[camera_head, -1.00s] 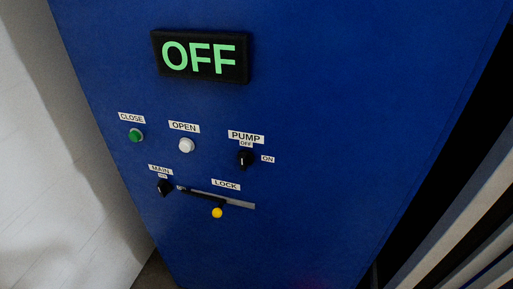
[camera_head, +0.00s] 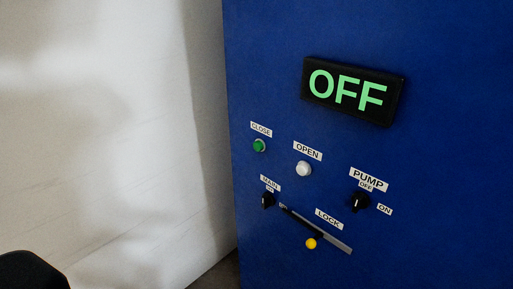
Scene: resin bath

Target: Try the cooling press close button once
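The green close button (camera_head: 259,145) sits at the left of a blue control panel (camera_head: 450,190), under a "CLOSE" label. A white open button (camera_head: 303,168) is to its right. The display (camera_head: 352,90) above reads "OFF" in green letters. The black pump knob (camera_head: 360,202) has "OFF" above it and "ON" to its right. The black main knob (camera_head: 268,199) is below the close button. The lock slider with a yellow knob (camera_head: 311,243) is at the bottom. Neither gripper can be made out, and nothing touches the buttons.
A pale wall (camera_head: 110,120) fills the left side, beside the panel's left edge. A dark rounded shape (camera_head: 32,272) shows at the bottom left corner; I cannot tell what it is. The space in front of the panel looks clear.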

